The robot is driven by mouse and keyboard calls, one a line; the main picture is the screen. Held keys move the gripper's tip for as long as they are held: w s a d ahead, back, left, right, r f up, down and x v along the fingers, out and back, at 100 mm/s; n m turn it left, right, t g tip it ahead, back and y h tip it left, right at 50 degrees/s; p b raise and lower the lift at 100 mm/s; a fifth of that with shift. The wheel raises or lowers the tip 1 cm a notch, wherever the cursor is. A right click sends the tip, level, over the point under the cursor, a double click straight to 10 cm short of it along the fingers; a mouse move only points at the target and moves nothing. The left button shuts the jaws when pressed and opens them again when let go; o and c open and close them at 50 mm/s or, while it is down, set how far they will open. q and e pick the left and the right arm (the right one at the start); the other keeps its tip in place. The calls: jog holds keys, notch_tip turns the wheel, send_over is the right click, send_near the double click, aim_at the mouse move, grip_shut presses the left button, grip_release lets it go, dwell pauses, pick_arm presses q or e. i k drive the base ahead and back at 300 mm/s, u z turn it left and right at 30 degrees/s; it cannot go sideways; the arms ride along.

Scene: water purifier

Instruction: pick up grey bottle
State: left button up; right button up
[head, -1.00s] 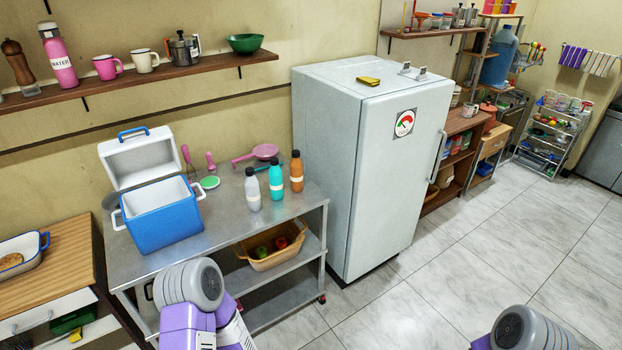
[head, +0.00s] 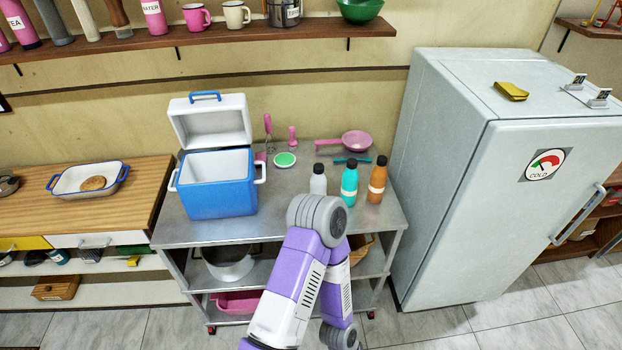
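The grey bottle (head: 318,181) stands upright on the metal table (head: 190,232), with a black cap. It is the leftmost of three bottles, beside a teal bottle (head: 349,184) and an orange bottle (head: 377,180). One of my purple and white arms rises in front of the table, and its grey rounded joint covers the area just below the grey bottle. Neither gripper's fingers can be seen.
An open blue cooler (head: 218,197) stands left of the bottles. A pink pan (head: 356,141) and a green-topped round item (head: 285,159) lie behind them. A white fridge (head: 455,200) stands close to the table's right side. A wooden counter (head: 140,200) is at the left.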

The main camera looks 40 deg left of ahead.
aim_at(317, 180)
jog(key=u, duration=0.75)
jog(key=i, duration=0.7)
jog(key=u, duration=0.85)
